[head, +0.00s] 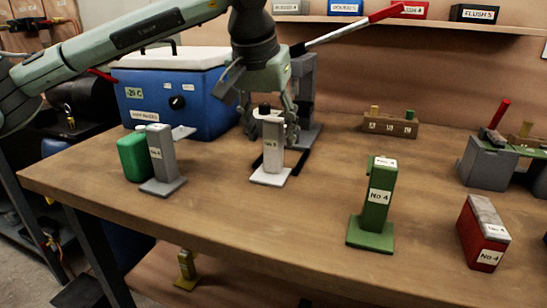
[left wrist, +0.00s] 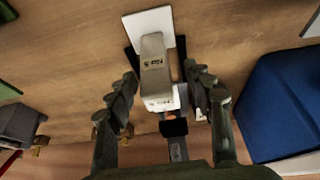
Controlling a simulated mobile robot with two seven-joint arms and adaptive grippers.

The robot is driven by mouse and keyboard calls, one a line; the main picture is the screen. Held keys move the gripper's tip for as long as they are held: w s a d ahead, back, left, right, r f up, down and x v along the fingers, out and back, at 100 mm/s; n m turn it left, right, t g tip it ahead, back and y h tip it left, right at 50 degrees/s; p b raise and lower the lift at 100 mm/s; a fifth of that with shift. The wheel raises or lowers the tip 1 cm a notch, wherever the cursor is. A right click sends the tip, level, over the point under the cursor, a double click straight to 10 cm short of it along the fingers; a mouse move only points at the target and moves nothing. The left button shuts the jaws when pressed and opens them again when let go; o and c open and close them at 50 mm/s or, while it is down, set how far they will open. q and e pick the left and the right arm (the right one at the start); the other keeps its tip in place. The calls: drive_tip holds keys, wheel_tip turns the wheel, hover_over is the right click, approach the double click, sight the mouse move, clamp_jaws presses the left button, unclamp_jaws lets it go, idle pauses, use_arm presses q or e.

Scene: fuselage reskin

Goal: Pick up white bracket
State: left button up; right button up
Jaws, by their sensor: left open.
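The white bracket (head: 270,150) stands upright on its flat base on the wooden table, just in front of a grey lever tool. My left gripper (head: 269,121) is open at the bracket's upper part, coming from above and behind. In the left wrist view the bracket (left wrist: 154,65) lies between the two spread fingers of my left gripper (left wrist: 160,88). I cannot tell whether either finger touches it. My right gripper is not in view.
A grey bracket (head: 162,158) and a green block (head: 132,157) stand to the left. A green bracket (head: 376,205) and a red block (head: 481,236) stand to the right. A blue cooler (head: 205,103) and the lever tool (head: 303,95) are behind.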

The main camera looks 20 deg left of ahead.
sight(275, 141)
use_arm(q)
drive_tip(key=x, duration=0.3)
drive_tip(key=shift+w+d+f, duration=0.1)
drive_tip(key=shift+w+f, duration=0.05)
drive_tip(key=shift+w, duration=0.05)
drive_tip(key=shift+c, duration=0.2)
clamp_jaws()
